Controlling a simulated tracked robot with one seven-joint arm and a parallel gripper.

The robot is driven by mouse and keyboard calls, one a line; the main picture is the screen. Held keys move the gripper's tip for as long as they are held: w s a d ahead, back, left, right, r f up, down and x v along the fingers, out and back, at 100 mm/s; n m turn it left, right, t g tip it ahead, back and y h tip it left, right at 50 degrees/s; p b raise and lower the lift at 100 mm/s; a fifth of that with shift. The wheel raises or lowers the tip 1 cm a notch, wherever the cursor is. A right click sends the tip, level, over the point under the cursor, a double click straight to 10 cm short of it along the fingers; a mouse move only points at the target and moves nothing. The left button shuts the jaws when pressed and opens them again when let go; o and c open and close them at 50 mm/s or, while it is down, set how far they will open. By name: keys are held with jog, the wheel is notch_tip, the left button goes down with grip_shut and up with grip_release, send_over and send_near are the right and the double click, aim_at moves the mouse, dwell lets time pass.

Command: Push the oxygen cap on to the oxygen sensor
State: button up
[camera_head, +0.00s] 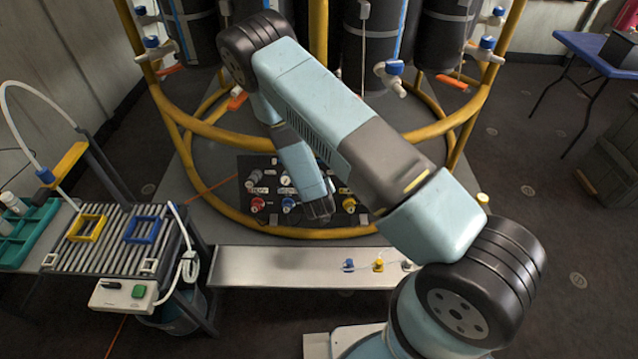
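A black panel (245,175) lies inside the yellow ring of the frame, bearing several small fittings. Along its front are a red-collared fitting (257,204), a blue-collared fitting (288,203) and a yellow-collared fitting (349,204). No label is readable, so I cannot tell which is the oxygen sensor or its cap. My gripper (319,208) is the dark end of the arm, pointing down over the panel between the blue and yellow fittings. Its fingers are too small and dark to tell apart, and the arm hides part of the panel.
A silver bench (270,268) in front holds a blue piece (348,265), a yellow piece (379,265) and a white piece (407,265). A slatted rack (120,250) with yellow and blue frames stands left. The yellow ring (220,211) curves around the panel, with black cylinders (368,40) behind.

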jog(key=shift+w+f, duration=0.25)
jog(key=shift+w, duration=0.15)
dwell(1.0)
jog(key=o, duration=1.1)
jog(key=shift+s, duration=0.1)
jog(key=v, duration=1.3)
jog(key=shift+s+r, duration=0.15)
jog(key=shift+s, duration=0.1)
